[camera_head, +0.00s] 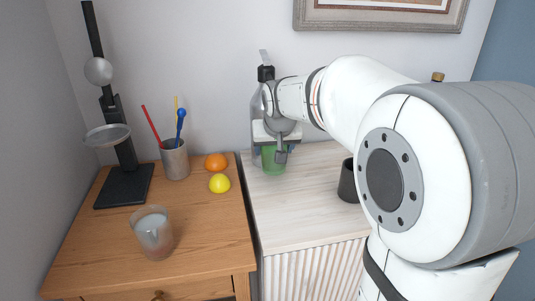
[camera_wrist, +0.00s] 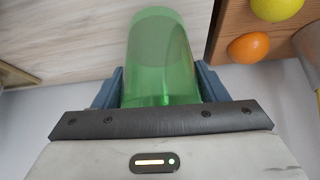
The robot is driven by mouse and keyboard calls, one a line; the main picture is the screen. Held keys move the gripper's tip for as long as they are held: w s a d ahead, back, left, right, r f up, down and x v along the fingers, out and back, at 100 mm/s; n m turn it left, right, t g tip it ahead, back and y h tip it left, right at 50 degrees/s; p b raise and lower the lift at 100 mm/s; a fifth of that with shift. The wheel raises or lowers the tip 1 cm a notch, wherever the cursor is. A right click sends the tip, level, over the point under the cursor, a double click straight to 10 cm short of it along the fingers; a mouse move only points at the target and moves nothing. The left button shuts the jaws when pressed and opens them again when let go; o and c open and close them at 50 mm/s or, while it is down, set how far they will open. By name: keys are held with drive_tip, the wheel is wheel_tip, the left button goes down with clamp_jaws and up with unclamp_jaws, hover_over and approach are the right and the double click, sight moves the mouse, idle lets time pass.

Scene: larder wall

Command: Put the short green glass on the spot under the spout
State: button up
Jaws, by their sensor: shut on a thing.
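The short green glass (camera_head: 273,165) is held by my gripper (camera_head: 277,152) over the pale wooden top, at its left back part. In the wrist view the glass (camera_wrist: 160,45) lies between the two blue-grey fingers of my gripper (camera_wrist: 160,88), which is shut on it. A clear dispenser (camera_head: 257,115) with a black top stands behind the gripper. Its spout and the spot under it are hidden behind my arm and gripper. I cannot tell whether the glass touches the surface.
A dark cup (camera_head: 348,181) stands right of the gripper. On the brown cabinet (camera_head: 195,245) are an orange (camera_head: 215,161), a lemon (camera_head: 220,183), a utensil cup (camera_head: 175,160), a clear glass (camera_head: 153,234) and a black stand (camera_head: 124,187). The pale top's front (camera_head: 295,220) is clear.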

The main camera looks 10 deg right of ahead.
sight(273, 157)
drive_tip(key=shift+w, duration=0.25)
drive_tip(key=shift+w+f, duration=0.2)
drive_tip(key=shift+f, duration=0.05)
drive_tip(key=shift+f+b, duration=0.35)
drive_tip(key=shift+f, duration=1.1)
drive_tip(key=shift+f, duration=0.2)
drive_tip(key=o, duration=1.2)
